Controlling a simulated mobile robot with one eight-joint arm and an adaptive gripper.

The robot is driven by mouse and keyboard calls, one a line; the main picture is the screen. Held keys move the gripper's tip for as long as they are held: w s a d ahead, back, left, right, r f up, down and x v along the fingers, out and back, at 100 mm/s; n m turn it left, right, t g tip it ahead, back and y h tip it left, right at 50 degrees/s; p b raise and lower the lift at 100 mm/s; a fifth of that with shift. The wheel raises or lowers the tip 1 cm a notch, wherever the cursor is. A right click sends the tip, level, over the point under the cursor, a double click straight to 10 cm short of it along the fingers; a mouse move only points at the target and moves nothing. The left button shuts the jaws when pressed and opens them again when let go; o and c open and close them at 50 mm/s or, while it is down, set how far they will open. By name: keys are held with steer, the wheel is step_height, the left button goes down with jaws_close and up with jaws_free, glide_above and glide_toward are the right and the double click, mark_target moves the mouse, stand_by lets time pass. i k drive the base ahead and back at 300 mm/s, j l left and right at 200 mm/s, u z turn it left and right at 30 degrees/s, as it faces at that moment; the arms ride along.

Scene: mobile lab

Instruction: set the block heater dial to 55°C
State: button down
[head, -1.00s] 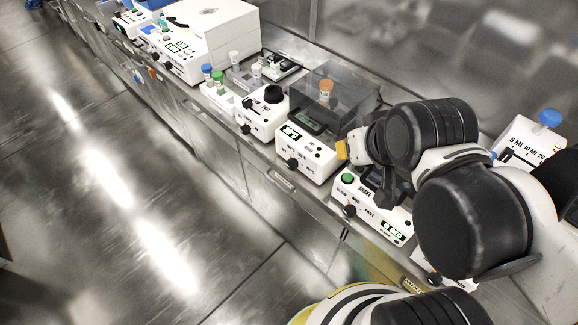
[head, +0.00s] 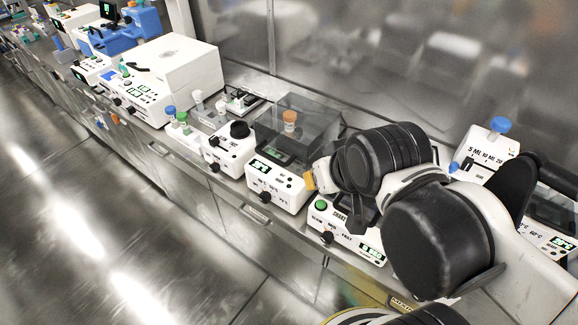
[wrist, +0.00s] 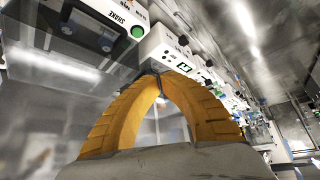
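A white unit (head: 545,236) at the right edge has a green display and temperature marks, one reading 60°C; my arm hides part of it, and no dial of it shows. Another white unit (head: 290,197) in the middle has a clear lid, a green display, small temperature marks and a black dial (head: 265,197). I cannot tell for sure which is the block heater. My gripper's yellow finger (head: 310,180) is beside the middle unit's right end. In the wrist view, both yellow fingers of my gripper (wrist: 159,74) meet at their tips with nothing between them.
The shaker (head: 320,225), with its green button, stands right of the lidded unit, partly behind my arm. A unit with a black top knob (head: 240,130) and a large white machine (head: 180,75) stand left. A volume-marked unit with a blue cap (head: 501,124) stands behind right. Floor (head: 120,200) is clear.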

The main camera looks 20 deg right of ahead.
mark_target(265, 197)
steer(key=k+j+z, duration=0.25)
steer(key=k, duration=0.2)
steer(key=k+z, duration=0.3)
steer(key=k, duration=0.15)
